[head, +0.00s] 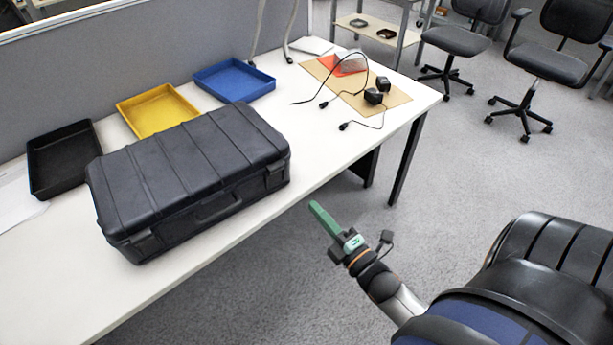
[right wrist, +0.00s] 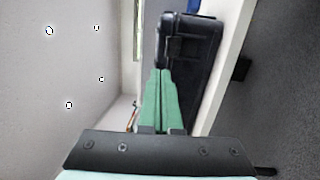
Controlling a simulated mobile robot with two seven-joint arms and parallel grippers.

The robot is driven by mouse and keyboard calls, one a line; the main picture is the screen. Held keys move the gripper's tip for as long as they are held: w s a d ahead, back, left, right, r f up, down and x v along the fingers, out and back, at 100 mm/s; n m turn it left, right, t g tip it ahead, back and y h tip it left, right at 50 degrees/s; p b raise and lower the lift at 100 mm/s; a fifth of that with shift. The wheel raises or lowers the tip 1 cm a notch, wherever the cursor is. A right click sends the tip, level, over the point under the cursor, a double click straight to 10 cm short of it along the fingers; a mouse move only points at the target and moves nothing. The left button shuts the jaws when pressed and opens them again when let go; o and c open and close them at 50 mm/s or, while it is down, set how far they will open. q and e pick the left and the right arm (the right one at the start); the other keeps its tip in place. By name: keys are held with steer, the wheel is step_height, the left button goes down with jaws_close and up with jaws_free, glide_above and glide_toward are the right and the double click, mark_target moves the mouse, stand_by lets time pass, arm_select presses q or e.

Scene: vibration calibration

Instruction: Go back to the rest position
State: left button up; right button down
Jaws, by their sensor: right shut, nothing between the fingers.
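My right gripper (head: 318,212) has green fingers. It is shut and empty, in the air over the grey floor just off the table's front edge, to the right of the black case. In the right wrist view its two green fingers (right wrist: 160,75) lie together, pointing away from the camera. The case shows beyond them there. My left gripper is not in view.
A closed black case (head: 190,175) lies on the white table (head: 330,150). Black (head: 62,158), yellow (head: 158,108) and blue (head: 234,78) trays stand behind it. Cables with black plugs (head: 373,96) lie on a brown sheet. Floor right of the table is clear up to the chairs (head: 545,65).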

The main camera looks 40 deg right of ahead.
steer(key=shift+s, duration=0.55)
steer(key=s+a+f+m+g+y+p, duration=0.2)
steer(key=s+a+f+m+g+p, duration=0.1)
steer(key=s+a+f+m+g, duration=0.7)
steer(key=a+f+m, duration=0.1)
steer(key=a+m, duration=0.2)
steer(key=m, duration=0.2)
steer(key=shift+s+a+f+m, duration=0.2)
steer(key=shift+a+f+m, duration=0.1)
steer(key=shift+a+m, duration=0.1)
